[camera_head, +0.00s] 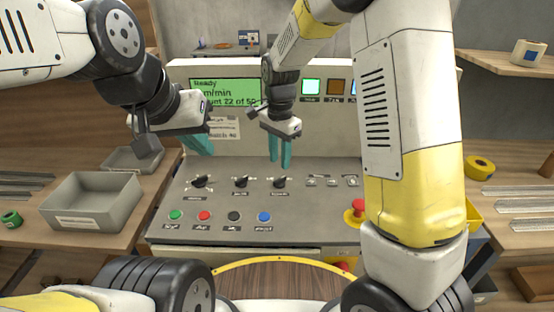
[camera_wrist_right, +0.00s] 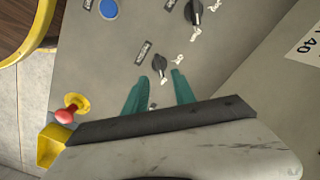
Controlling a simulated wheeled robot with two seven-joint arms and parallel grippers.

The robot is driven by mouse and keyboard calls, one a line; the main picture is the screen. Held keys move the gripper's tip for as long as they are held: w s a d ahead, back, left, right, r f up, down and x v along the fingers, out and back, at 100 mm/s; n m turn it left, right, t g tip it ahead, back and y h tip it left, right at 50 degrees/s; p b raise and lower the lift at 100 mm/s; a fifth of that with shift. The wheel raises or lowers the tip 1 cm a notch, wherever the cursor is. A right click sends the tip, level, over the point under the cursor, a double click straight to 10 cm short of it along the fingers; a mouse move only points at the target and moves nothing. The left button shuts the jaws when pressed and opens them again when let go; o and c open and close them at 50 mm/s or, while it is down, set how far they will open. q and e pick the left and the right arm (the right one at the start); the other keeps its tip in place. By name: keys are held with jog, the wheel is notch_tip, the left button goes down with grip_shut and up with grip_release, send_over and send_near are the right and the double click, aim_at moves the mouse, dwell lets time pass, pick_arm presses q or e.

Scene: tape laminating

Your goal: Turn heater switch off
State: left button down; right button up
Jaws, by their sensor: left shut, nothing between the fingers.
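The sloped control panel (camera_head: 310,225) carries three black rotary knobs: a left knob (camera_head: 202,181), a middle knob (camera_head: 241,181) and a right knob (camera_head: 280,182). Several small switches (camera_head: 332,181) sit to their right. The labels are too small to read, so I cannot tell which is the heater switch. My right gripper (camera_head: 280,152) is open above the right knob. My left gripper (camera_head: 200,144) is shut and empty, above and behind the left knob.
Green, red, black and blue buttons (camera_head: 264,216) line the panel front. A red emergency stop (camera_head: 356,206) stands at the right, partly behind my right arm. A green screen (camera_head: 222,92) is behind. A grey bin (camera_head: 92,202) stands on the left table.

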aim_at(280, 179)
notch_tip(280, 179, down, 7)
jog(key=shift+r, duration=0.15)
grip_shut()
